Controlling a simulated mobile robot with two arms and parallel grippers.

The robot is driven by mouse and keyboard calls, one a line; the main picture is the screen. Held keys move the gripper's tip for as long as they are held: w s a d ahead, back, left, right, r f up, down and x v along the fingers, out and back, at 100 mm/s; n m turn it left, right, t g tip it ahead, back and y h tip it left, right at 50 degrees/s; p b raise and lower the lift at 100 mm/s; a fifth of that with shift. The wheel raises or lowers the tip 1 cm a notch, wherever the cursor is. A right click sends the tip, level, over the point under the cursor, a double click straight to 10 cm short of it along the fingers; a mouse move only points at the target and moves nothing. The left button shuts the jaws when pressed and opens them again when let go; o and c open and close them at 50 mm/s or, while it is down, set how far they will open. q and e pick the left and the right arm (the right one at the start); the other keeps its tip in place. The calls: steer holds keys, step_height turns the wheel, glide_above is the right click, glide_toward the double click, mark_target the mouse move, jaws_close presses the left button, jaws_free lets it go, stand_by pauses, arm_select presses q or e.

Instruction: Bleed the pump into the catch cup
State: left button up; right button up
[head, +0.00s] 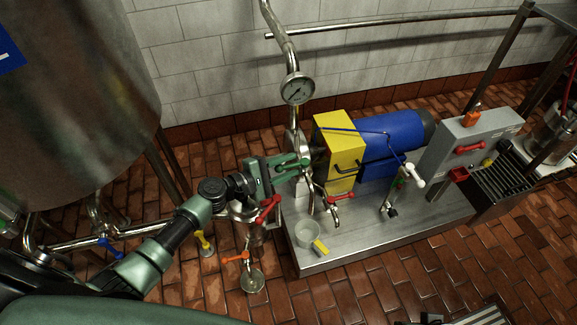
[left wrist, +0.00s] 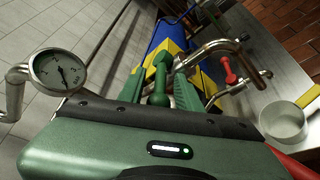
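The pump has a blue motor (head: 388,145) and a yellow guard (head: 337,140) on a metal plinth (head: 420,222). My left gripper (head: 293,166) is at the pump's near end, below the gauge. In the left wrist view a dark green handle (left wrist: 161,72) stands between its two green fingers, which look apart; contact is unclear. A small spout (head: 335,210) with a red lever (head: 341,197) is to its right; the lever also shows in the left wrist view (left wrist: 228,68). The pale catch cup (head: 307,235), with a yellow tab (head: 321,246), stands on the plinth. My right gripper is out of view.
A pressure gauge (head: 297,88) stands above the gripper. A red lever (head: 268,209), an orange handle (head: 236,257) and a yellow handle (head: 203,239) are close to my arm. A large tank (head: 75,100) is at the left. A grey control box (head: 475,140) is at the right.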

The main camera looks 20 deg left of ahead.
arm_select(q)
steer(key=shift+c, duration=0.3)
jaws_close()
steer(key=shift+d, duration=0.1)
stand_by(1.1)
